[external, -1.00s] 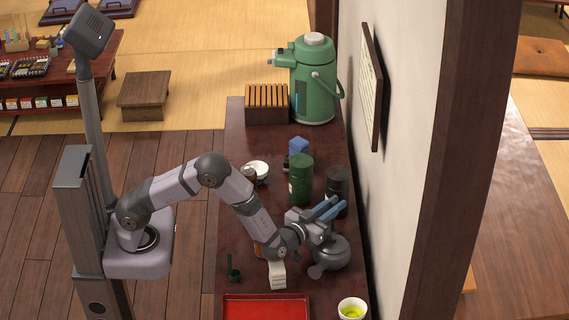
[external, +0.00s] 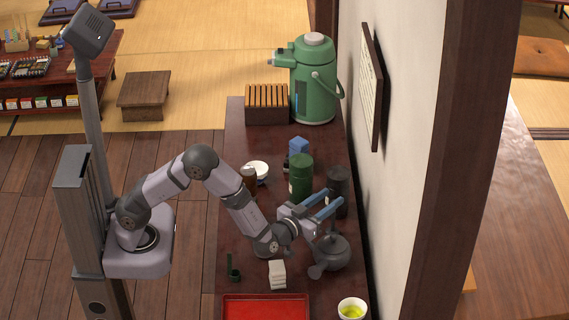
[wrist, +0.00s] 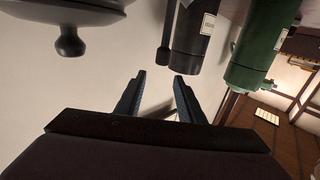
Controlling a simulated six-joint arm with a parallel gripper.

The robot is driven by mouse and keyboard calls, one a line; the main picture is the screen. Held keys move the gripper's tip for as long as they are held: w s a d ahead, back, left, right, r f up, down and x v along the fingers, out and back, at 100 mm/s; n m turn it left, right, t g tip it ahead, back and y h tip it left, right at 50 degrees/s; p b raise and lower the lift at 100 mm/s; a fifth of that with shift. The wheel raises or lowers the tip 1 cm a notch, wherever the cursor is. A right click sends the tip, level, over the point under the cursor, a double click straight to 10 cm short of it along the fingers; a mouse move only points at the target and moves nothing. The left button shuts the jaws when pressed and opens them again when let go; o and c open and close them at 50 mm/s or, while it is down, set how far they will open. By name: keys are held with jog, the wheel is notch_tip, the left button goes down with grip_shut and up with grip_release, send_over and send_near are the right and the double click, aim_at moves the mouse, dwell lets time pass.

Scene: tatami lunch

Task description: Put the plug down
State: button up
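I cannot make out a plug in either view. My gripper (external: 331,202) is above the dark grey teapot (external: 333,251) in the external view, its blue fingers pointing toward the black canister (external: 337,184) and the wall. In the wrist view my gripper (wrist: 160,75) has its fingers spread, with nothing clearly held between them. The teapot (wrist: 70,12) shows inverted at top left, its lid knob hanging down in the picture. The black canister (wrist: 194,40) is beyond the fingers, with a dark slim shape beside it that I cannot identify.
A green canister (external: 301,179) stands left of the black one. A white stack (external: 277,274), a red tray (external: 265,309) and a cup of green tea (external: 352,308) are toward the front. A green air pot (external: 313,85) stands at the back. The wall (external: 405,120) bounds the right side.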

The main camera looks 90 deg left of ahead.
notch_tip(320, 180, up, 4)
jog(key=shift+f, duration=0.25)
dwell(0.4)
